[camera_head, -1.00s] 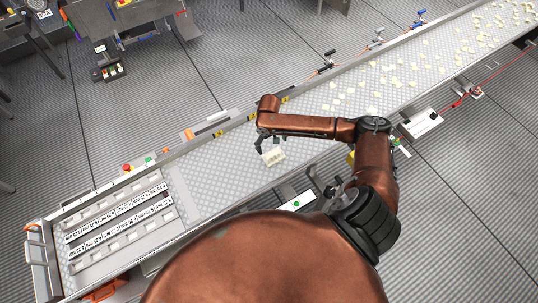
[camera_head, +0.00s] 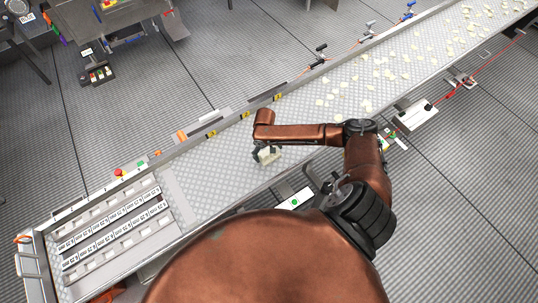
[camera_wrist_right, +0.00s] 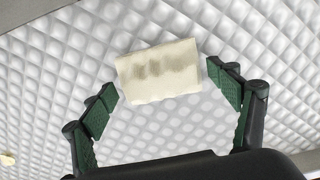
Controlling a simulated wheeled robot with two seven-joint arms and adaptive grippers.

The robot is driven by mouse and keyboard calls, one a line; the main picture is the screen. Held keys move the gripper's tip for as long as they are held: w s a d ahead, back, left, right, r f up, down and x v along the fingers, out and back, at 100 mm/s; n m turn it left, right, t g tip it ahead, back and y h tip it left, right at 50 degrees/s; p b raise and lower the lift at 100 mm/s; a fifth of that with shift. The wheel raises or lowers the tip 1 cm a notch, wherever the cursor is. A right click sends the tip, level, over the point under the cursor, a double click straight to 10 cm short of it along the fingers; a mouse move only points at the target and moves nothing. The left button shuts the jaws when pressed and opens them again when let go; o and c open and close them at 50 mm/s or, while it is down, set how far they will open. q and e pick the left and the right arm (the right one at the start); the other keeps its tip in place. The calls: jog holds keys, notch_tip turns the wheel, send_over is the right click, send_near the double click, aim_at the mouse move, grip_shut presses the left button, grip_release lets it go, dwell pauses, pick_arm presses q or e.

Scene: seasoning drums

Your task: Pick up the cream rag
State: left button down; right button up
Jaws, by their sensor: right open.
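The cream rag (camera_head: 268,155) lies on the dimpled conveyor surface. My left gripper is not in view.
The long conveyor (camera_head: 205,180) runs from lower left to upper right, with raised side rails. A rack of labelled slots (camera_head: 115,230) fills the lower left end.

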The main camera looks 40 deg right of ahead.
jog(key=shift+c, duration=0.4)
jog(key=c, duration=1.2)
jog(key=shift+o, duration=0.2)
jog(key=shift+r, duration=0.1)
